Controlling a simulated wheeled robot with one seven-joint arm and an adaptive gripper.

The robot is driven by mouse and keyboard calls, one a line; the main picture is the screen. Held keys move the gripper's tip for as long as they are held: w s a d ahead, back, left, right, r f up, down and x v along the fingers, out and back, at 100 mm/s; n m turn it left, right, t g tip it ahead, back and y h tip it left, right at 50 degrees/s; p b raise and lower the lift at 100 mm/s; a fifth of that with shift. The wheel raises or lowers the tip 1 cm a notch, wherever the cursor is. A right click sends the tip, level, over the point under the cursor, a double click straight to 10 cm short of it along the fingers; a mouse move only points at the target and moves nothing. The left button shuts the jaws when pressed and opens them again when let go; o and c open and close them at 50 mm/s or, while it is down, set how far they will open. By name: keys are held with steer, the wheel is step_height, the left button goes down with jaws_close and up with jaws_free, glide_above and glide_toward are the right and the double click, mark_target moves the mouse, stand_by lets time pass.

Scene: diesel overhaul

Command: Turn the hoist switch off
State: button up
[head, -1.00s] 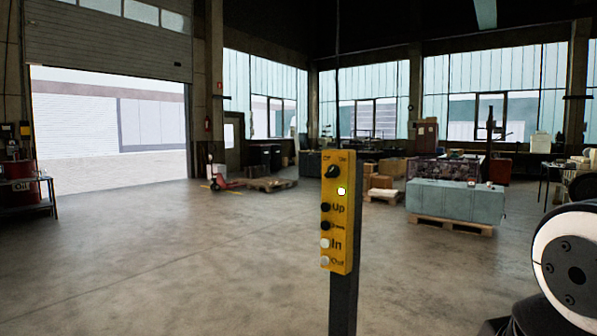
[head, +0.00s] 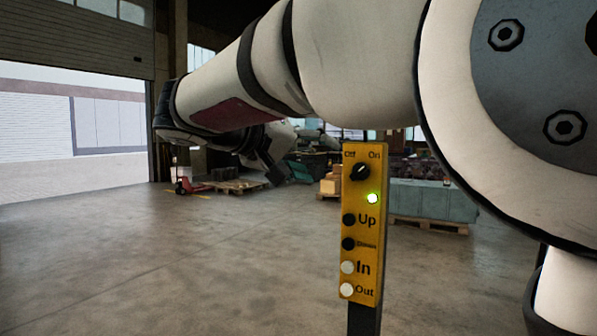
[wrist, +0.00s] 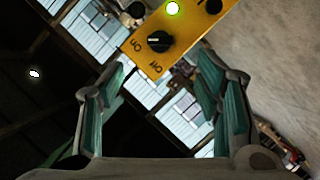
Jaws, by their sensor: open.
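The yellow hoist control box (head: 361,285) stands upright on a dark post in the head view. Its black rotary hoist switch (head: 359,172) sits under the Off and On labels, with its pointer tilted toward On. The green lamp (head: 372,198) below it is lit. In the wrist view, the switch (wrist: 160,42) shows on the control box (wrist: 190,28) at the top, rotated in the picture. My gripper (wrist: 160,75) is open and empty, with the switch ahead between its fingers and apart from them. My gripper is small and dark in the head view (head: 272,168), left of the box.
My arm spans the top of the head view and hides much of the background. A pallet jack (head: 185,183) and a pallet (head: 236,187) stand behind at left. A grey block on a pallet (head: 430,203) is behind at right. The floor at left is clear.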

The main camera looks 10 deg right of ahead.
mark_target(356, 171)
steer(key=x, duration=1.3)
steer(key=shift+w+d+r, duration=0.1)
steer(key=shift+w+r, duration=0.1)
steer(key=shift+w, duration=0.35)
steer(key=c, duration=1.2)
